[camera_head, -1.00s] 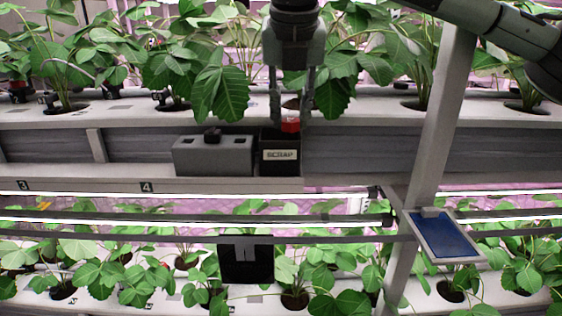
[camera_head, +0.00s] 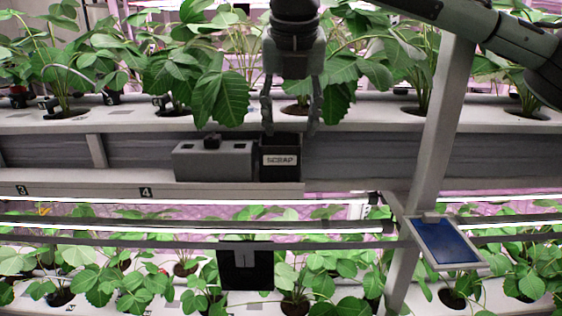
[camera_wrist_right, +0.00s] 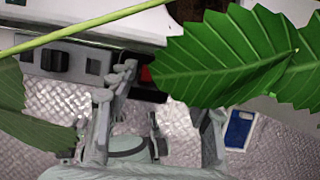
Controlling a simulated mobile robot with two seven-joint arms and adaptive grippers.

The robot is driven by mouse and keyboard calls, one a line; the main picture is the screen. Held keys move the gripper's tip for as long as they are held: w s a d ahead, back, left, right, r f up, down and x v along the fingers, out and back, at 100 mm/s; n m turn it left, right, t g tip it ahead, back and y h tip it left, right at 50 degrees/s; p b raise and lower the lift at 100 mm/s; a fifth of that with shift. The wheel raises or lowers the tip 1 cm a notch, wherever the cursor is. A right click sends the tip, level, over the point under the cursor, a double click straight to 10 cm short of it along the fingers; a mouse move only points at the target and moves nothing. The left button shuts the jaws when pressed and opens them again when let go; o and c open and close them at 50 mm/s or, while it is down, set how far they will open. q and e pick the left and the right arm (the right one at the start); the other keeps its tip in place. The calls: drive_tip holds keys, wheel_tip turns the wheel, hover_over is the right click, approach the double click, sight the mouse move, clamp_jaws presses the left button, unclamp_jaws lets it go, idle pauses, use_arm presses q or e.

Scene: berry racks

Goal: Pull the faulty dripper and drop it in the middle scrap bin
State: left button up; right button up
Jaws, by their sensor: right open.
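A black bin labelled SCRAP (camera_head: 281,172) stands on the ledge in front of the upper gutter; it is the only scrap bin I can make out. My right gripper (camera_head: 290,122) is open above it, fingers pointing down on either side of the opening, with nothing between them in the head view. A red piece (camera_wrist_right: 147,73), apparently the dripper, shows in the dark bin opening in the right wrist view, partly hidden by a finger and a leaf. My left gripper is not in view.
A grey block with a black knob (camera_head: 212,158) stands just left of the bin. Strawberry leaves (camera_head: 220,95) hang close to the gripper. A slanted grey post (camera_head: 435,140) and a blue panel (camera_head: 447,241) are to the right.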

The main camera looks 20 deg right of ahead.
drive_tip(key=v, duration=1.2)
drive_tip(key=shift+s, duration=0.1)
